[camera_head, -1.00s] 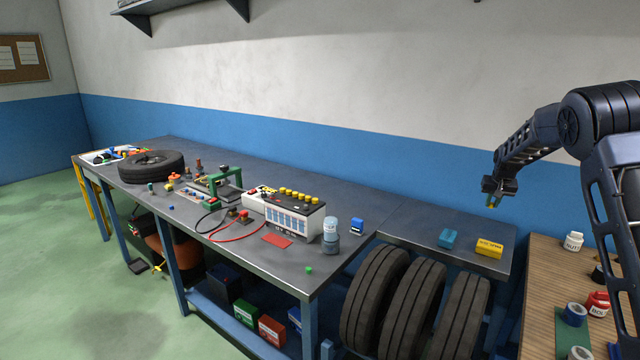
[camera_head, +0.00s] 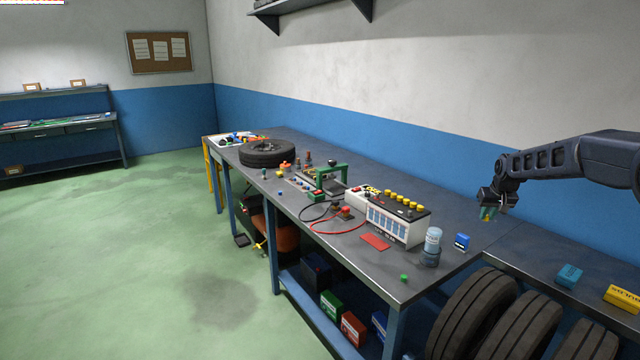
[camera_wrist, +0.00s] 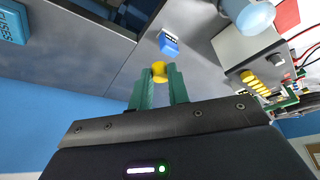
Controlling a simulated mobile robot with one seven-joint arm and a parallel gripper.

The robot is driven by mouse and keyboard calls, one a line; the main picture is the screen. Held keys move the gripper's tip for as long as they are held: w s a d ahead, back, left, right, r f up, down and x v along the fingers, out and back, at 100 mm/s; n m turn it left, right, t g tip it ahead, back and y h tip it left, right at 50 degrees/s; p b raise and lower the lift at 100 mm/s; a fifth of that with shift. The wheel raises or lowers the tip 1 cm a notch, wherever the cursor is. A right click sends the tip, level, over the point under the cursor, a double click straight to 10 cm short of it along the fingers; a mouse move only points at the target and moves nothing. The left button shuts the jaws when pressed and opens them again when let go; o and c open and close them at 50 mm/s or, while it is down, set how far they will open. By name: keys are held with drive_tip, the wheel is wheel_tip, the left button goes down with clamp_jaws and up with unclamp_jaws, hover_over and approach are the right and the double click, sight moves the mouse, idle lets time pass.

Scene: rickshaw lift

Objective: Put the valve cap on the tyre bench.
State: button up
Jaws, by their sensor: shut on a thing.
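My gripper (camera_head: 488,214) is shut on a small yellow cap (camera_wrist: 159,72), apparently the valve cap. In the wrist view, the cap sits between my green fingertips (camera_wrist: 160,84). In the head view, my gripper is raised on the right, in front of the blue wall band. The long grey workbench (camera_head: 330,167) has a black tyre (camera_head: 267,152) lying flat at its far end. A lower grey bench (camera_head: 535,262) adjoins it at the right, with several tyres (camera_head: 480,308) standing under it. The frames do not show which one is called the tyre bench.
On the long workbench are a battery (camera_head: 398,218) with yellow caps, a bottle (camera_head: 432,246), a blue box (camera_head: 462,242), a red mat (camera_head: 375,242) and a green piece (camera_head: 404,278). Teal (camera_head: 569,275) and yellow (camera_head: 622,297) boxes stand on the lower bench. Green floor is open at left.

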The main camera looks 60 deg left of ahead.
sight(402, 264)
drive_tip(key=s+a+n+g, duration=0.1)
drive_tip(key=s+a+n, duration=0.1)
drive_tip(key=s+a, duration=0.7)
drive_tip(key=s+a+n, duration=0.2)
drive_tip(key=s+a, duration=0.5)
drive_tip(key=s, duration=0.5)
drive_tip(key=shift+y, duration=0.4)
wheel_tip(402, 264, down, 20)
drive_tip(key=shift+w+a+r, duration=0.1)
drive_tip(key=shift+r, duration=0.1)
drive_tip(key=shift+f, duration=0.15)
drive_tip(key=o, duration=0.8)
drive_tip(key=v, duration=1.2)
